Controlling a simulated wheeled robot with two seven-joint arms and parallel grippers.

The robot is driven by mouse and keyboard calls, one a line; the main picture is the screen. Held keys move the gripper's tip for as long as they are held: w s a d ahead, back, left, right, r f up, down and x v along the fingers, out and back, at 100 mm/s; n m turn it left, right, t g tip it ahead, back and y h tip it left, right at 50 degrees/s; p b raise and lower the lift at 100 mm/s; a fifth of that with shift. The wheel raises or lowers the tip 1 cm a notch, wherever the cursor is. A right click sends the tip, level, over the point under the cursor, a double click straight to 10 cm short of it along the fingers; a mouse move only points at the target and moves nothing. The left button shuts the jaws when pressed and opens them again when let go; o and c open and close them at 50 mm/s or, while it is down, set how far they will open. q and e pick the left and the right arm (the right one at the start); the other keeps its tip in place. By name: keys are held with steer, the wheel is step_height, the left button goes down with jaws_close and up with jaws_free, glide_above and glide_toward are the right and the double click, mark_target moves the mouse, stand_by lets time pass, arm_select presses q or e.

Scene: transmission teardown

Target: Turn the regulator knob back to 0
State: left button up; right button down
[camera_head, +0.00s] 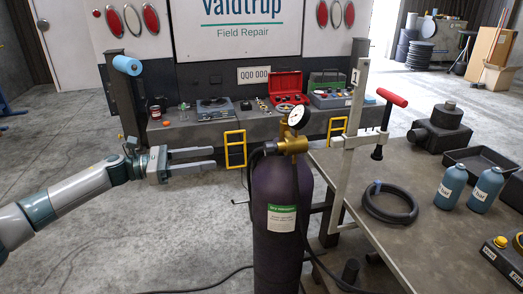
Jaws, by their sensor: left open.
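A brass regulator (291,146) sits on top of a dark purple gas cylinder (268,195) in the middle of the view. A round white gauge (298,117) stands above the regulator; its reading is too small to tell. I cannot clearly make out the knob or its setting; a dark part shows at the regulator's left side. My left gripper (213,158) is open and empty, left of the regulator and apart from it, fingers pointing right towards it. My right gripper is not in view.
A black hose runs down beside the cylinder. A workbench (425,240) at right holds a clamp with a red handle (392,97), a black ring (390,203) and two blue bottles (451,187). A low grey bench (185,133) with tools stands behind. Floor at left is mostly clear.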

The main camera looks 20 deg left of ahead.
mark_target(265, 150)
arm_select(q)
steer(key=p+x, duration=0.7)
steer(key=x, duration=0.8)
steer(key=shift+w+d+r, duration=0.15)
steer(key=shift+w+d, duration=0.05)
steer(key=shift+w, duration=0.05)
steer(key=shift+w+d+f+p, duration=0.2)
steer(key=shift+w+d+p, duration=0.15)
steer(key=shift+d, duration=0.15)
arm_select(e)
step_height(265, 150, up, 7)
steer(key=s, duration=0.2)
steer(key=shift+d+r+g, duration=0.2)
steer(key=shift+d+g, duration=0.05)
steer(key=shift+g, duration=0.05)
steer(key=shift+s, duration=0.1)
arm_select(q)
steer(key=c, duration=1)
steer(key=shift+c, duration=0.2)
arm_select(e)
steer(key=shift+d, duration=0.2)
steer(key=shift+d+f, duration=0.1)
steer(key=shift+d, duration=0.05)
